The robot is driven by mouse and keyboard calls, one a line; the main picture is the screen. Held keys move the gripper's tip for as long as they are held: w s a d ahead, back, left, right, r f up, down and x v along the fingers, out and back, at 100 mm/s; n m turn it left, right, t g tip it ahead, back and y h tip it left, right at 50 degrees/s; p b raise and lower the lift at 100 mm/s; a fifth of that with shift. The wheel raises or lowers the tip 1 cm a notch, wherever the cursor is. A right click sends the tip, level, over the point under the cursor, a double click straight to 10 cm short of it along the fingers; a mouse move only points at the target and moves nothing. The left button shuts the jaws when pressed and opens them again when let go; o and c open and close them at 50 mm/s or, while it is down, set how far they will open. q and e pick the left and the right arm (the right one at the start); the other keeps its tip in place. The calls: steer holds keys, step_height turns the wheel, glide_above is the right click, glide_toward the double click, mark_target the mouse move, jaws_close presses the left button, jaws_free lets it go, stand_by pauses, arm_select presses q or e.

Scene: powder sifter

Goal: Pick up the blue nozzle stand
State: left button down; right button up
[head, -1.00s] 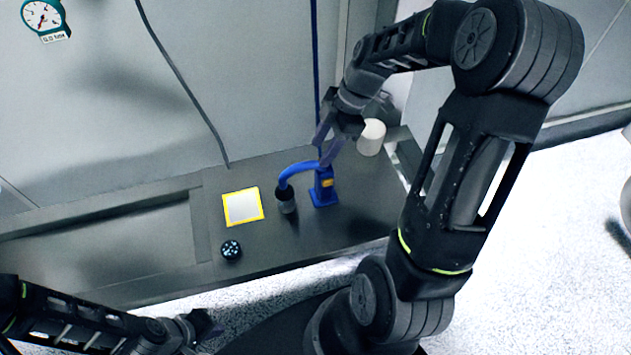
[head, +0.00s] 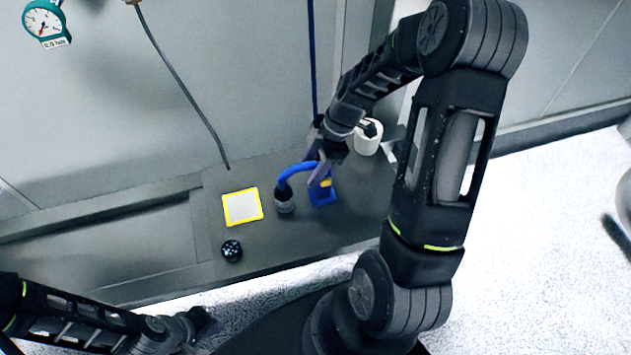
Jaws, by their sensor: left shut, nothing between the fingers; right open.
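The blue nozzle stand (head: 322,194) stands upright on the grey bench, with a yellow patch on its post. Its curved blue arm reaches left to a dark nozzle with a grey cup (head: 285,202) below it. My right gripper (head: 314,172) is open at the top of the stand, and its fingers overlap the post and the curved arm in the head view. I cannot tell whether they touch it. My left gripper (head: 212,322) is shut and empty at the bottom left, away from the stand.
A yellow-edged pad (head: 242,207) and a round black knob-like item (head: 231,250) lie on the bench (head: 345,232) left of the stand. A white cylinder (head: 367,138) stands behind my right wrist. A wall with a gauge (head: 44,22) rises behind. The bench's front right is clear.

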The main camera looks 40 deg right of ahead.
steer(key=shift+a+f, duration=0.15)
steer(key=shift+f, duration=0.25)
jaws_close()
stand_by(0.6)
steer(key=shift+w+r, duration=0.1)
